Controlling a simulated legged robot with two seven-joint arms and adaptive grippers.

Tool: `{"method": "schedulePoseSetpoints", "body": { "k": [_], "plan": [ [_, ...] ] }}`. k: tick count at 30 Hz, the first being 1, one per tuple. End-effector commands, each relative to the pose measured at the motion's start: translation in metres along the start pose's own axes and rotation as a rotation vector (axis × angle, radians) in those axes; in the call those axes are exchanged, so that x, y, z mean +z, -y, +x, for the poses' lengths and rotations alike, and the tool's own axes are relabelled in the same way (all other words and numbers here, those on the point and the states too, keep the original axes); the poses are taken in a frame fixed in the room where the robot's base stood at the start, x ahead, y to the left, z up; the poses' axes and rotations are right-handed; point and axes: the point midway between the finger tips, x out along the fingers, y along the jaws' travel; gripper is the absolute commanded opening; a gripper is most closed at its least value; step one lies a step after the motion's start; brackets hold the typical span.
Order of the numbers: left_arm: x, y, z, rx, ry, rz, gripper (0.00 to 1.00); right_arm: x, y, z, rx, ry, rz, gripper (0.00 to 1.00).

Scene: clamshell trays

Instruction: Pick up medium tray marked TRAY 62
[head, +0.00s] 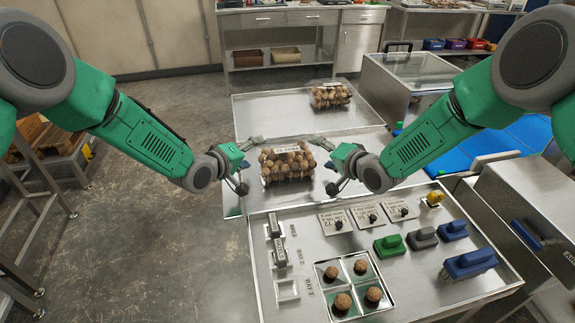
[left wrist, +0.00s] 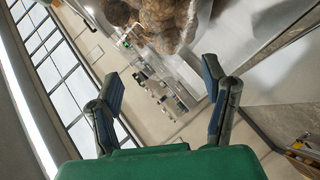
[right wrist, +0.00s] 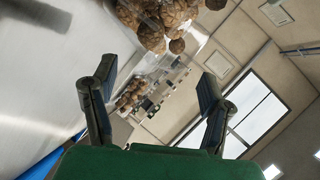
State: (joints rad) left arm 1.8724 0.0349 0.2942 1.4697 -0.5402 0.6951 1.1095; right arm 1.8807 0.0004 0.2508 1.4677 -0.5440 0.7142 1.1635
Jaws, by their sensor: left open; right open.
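A clear clamshell tray (head: 287,168) full of brown, nut-like round items sits on the steel table, with a white label (head: 287,149) on top too small to read surely. It also shows at the top of the left wrist view (left wrist: 168,20) and the right wrist view (right wrist: 155,22). My left gripper (head: 246,165) is open at the tray's left side. My right gripper (head: 327,163) is open at its right side. Both look apart from the tray, with nothing between their fingers. A second filled clamshell tray (head: 330,96) stands farther back; its label is unreadable.
In front is a steel work surface (head: 355,287) with a four-compartment tray (head: 388,307) of round items, green (head: 390,245), grey (head: 423,238) and blue (head: 469,264) brushes, and several marked plates. Bare metal (head: 265,115) lies behind the near clamshell.

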Motion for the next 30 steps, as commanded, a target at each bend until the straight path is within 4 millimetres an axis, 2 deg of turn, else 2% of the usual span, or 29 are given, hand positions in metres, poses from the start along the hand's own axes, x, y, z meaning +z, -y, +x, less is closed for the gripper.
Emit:
{"method": "schedulePoseSetpoints", "body": {
  "k": [6, 16, 17, 18, 22, 30],
  "plan": [
    [0.000, 0.000, 0.017, 0.000, 0.000, 0.000, 0.68, 0.001, 0.000, 0.017, 0.000, 0.000, -0.001, 0.69],
    [0.000, 0.000, 0.019, -0.001, 0.000, 0.000, 0.68, 0.000, 0.000, 0.019, 0.000, 0.000, 0.000, 0.69],
    [0.000, 0.000, 0.019, -0.001, 0.000, 0.000, 0.61, 0.000, 0.000, 0.019, 0.000, 0.000, 0.000, 0.62],
    [0.000, 0.000, 0.019, -0.001, 0.000, 0.000, 0.46, 0.000, 0.000, 0.019, 0.000, 0.000, 0.000, 0.47],
    [0.000, 0.000, 0.019, -0.001, 0.001, 0.000, 0.01, 0.000, 0.000, 0.019, 0.000, 0.000, 0.000, 0.02],
    [0.004, 0.000, 0.021, 0.001, 0.008, 0.001, 0.00, 0.005, -0.001, 0.021, 0.001, 0.010, 0.001, 0.00]
  ]
}}
